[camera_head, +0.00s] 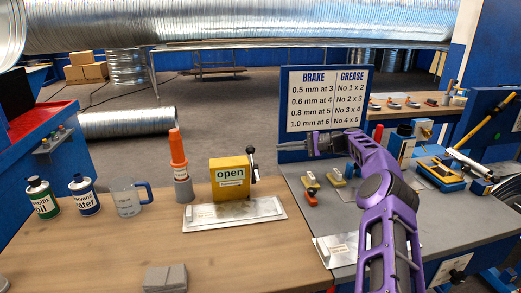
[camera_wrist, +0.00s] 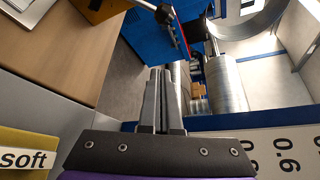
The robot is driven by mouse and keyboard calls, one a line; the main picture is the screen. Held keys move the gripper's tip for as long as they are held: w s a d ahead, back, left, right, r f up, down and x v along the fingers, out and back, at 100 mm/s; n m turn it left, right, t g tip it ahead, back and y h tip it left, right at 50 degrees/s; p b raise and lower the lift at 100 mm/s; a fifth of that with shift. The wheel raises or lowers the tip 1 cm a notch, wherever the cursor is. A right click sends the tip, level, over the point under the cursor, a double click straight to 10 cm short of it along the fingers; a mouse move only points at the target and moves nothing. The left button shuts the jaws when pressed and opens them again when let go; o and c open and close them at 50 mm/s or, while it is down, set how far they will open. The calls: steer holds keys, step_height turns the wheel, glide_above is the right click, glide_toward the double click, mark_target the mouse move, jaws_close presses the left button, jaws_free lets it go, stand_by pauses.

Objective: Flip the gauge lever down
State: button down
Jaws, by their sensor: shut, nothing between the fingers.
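A yellow box (camera_head: 230,180) labelled "open" stands on a metal plate (camera_head: 270,207) on the wooden bench. A lever with a black knob (camera_head: 251,149) sticks up on its right side. In the wrist view the lever's rod and black knob (camera_wrist: 164,13) show at the top, beyond the fingertips, beside the yellow box's edge (camera_wrist: 98,9). My gripper (camera_head: 282,147) is shut and empty, pointing left, in front of the sign and to the right of the knob in the head view. Its closed fingers (camera_wrist: 160,72) show in the wrist view, apart from the lever.
A brake and grease sign (camera_head: 326,98) stands behind my gripper. An orange-topped bottle (camera_head: 179,165), a clear mug (camera_head: 131,199) and two cans stand left of the box. Small yellow blocks (camera_head: 335,178) and a red-handled piece (camera_head: 312,197) lie on the grey bench below my arm.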

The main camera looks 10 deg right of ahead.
steer(key=x, duration=1)
steer(key=shift+s+a+r+b, duration=0.15)
steer(key=shift+s+r, duration=0.15)
steer(key=shift+s, duration=0.3)
steer(key=shift+s+a+r+b, duration=0.1)
steer(key=shift+s+r, duration=0.2)
steer(key=shift+s, duration=0.25)
steer(key=shift+s+a+r+b, duration=0.15)
steer(key=shift+s+r, duration=0.2)
steer(key=shift+s, duration=0.25)
steer(key=shift+d, duration=0.1)
